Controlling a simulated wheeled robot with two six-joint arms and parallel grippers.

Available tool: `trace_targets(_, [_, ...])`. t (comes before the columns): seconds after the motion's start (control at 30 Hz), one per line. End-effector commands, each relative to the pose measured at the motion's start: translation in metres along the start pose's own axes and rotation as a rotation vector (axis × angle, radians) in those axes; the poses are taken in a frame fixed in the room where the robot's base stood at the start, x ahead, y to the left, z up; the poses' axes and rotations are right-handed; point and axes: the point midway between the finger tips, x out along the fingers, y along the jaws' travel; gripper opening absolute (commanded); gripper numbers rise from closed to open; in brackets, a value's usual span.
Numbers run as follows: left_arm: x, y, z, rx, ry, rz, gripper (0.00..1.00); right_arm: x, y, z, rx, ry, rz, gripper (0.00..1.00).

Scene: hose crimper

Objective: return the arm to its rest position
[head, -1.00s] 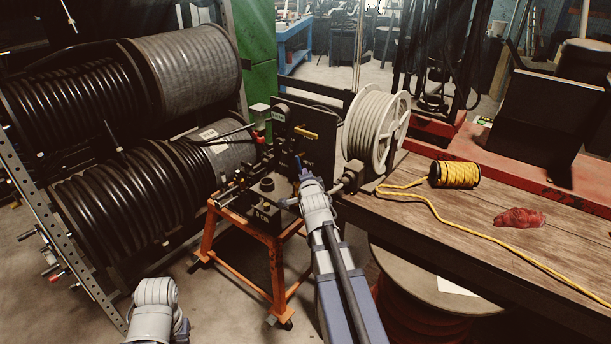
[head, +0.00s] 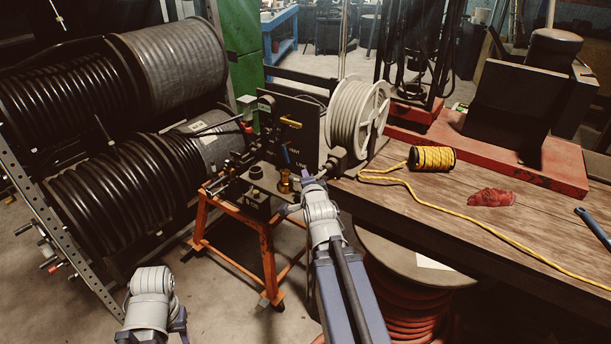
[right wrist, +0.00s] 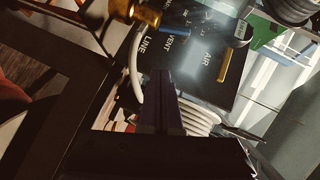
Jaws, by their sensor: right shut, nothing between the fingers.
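My right arm reaches up the middle of the head view. Its gripper (head: 307,181) is shut and empty, in front of the crimper's black panel (head: 303,122) and just right of a brass fitting (head: 285,182). The panel has a yellow handle (head: 291,124) and a blue handle (head: 286,154). In the right wrist view my shut dark fingers (right wrist: 166,78) point at the panel, whose labels read LINE, VENT and AIR. The brass fitting (right wrist: 138,13) is at the top there. My left arm shows at the lower left of the head view; its gripper is not seen.
The crimper stands on an orange stand (head: 268,262). A wooden bench (head: 445,222) at the right holds a white hose reel (head: 346,122), a yellow rope spool (head: 432,158) and a red rag (head: 491,197). Large black hose reels (head: 125,195) fill the left. Floor is open between the arms.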

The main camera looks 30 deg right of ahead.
Motion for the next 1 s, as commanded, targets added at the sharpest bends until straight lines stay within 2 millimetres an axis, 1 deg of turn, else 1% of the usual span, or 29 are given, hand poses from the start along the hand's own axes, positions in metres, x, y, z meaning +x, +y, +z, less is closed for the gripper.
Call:
trace_targets(0.53, [0.0,0.0,-0.001,0.0,0.0,0.0,0.5,0.001,0.0,0.0,0.0,0.0,0.0,0.0])
trace_targets(0.57, [0.0,0.0,-0.001,0.0,0.0,0.0,0.5,0.001,0.0,0.001,-0.001,-0.002,0.002,0.0])
trace_targets(0.63, [-0.001,0.0,-0.001,0.0,0.0,0.0,0.5,0.0,0.002,0.009,-0.024,-0.017,0.018,0.0])
trace_targets(0.67, [-0.002,0.0,0.0,0.0,0.0,0.0,0.5,0.0,0.003,0.016,-0.045,-0.031,0.032,0.0])
trace_targets(0.73, [-0.004,0.0,0.0,0.0,0.0,0.0,0.5,-0.003,0.011,0.042,-0.13,-0.086,0.089,0.0])
trace_targets(0.77, [-0.005,-0.001,0.0,0.0,0.0,0.0,0.5,-0.006,0.016,0.058,-0.182,-0.12,0.121,0.0])
trace_targets(0.8, [-0.006,-0.001,0.0,0.0,0.0,0.0,0.5,-0.011,0.024,0.081,-0.265,-0.175,0.17,0.0])
trace_targets(0.83, [-0.008,-0.001,0.0,0.0,0.0,0.0,0.5,-0.018,0.03,0.1,-0.336,-0.223,0.208,0.0])
trace_targets(0.87, [-0.009,-0.001,0.0,0.0,0.0,0.0,0.5,-0.025,0.038,0.119,-0.414,-0.277,0.246,0.0])
trace_targets(0.9, [-0.011,-0.001,0.0,0.0,0.0,0.0,0.5,-0.037,0.048,0.145,-0.523,-0.353,0.295,0.0])
trace_targets(0.97, [-0.013,-0.001,0.0,0.0,0.0,0.0,0.5,-0.059,0.064,0.18,-0.69,-0.475,0.36,0.0])
trace_targets(1.0, [-0.015,-0.001,0.0,0.0,0.0,0.0,0.5,-0.077,0.074,0.201,-0.804,-0.561,0.398,0.0])
